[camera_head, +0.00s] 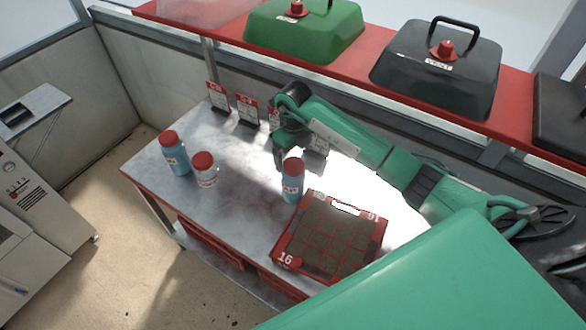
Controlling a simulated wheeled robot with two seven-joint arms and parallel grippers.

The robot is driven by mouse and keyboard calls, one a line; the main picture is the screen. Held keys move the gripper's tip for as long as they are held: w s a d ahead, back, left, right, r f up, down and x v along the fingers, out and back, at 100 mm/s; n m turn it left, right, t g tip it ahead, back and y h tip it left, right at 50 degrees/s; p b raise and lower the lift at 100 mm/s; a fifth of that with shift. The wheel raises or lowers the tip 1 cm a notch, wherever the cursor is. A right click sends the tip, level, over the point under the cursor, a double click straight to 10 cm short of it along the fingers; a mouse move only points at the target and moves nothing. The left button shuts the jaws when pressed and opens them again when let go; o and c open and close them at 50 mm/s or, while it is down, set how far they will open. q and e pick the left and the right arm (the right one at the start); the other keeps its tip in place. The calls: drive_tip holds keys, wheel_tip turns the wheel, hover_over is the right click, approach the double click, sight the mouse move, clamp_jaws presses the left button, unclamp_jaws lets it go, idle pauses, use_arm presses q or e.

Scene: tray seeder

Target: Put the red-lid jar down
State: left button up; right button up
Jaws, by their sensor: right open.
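A blue jar with a red lid (292,188) stands upright on the grey table (240,203), just left of the seed tray. My right gripper (299,163) is open at this jar's lid, with its fingers beside and behind the lid. I cannot tell whether a finger touches it. Two more red-lid jars stand at the table's left: a blue one (175,158) and a pale one (206,177). My left gripper is not in view.
A red-framed tray (279,257) marked 16, with dark cells, lies right of the near jar. Small red-and-white cards (247,109) stand along the back edge. A red shelf (215,38) behind carries green (305,32) and black (435,65) covers. The table's front middle is clear.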

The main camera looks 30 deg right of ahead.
sight(293, 163)
drive_tip(key=shift+s+f, duration=0.1)
drive_tip(key=shift+f, duration=0.15)
wheel_tip(293, 163, down, 3)
drive_tip(key=p, duration=0.2)
drive_tip(key=shift+s+a+p, duration=0.1)
drive_tip(key=shift+s+p, duration=0.05)
drive_tip(key=shift+p, duration=0.25)
wheel_tip(293, 163, down, 2)
drive_tip(key=shift+f+p, duration=0.25)
drive_tip(key=shift+p, duration=0.15)
drive_tip(key=shift+f, duration=0.4)
drive_tip(key=c, duration=2.1)
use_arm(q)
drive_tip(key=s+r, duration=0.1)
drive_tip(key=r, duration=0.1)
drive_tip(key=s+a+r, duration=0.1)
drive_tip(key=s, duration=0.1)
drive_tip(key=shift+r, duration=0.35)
use_arm(e)
drive_tip(key=shift+w, duration=0.2)
clamp_jaws()
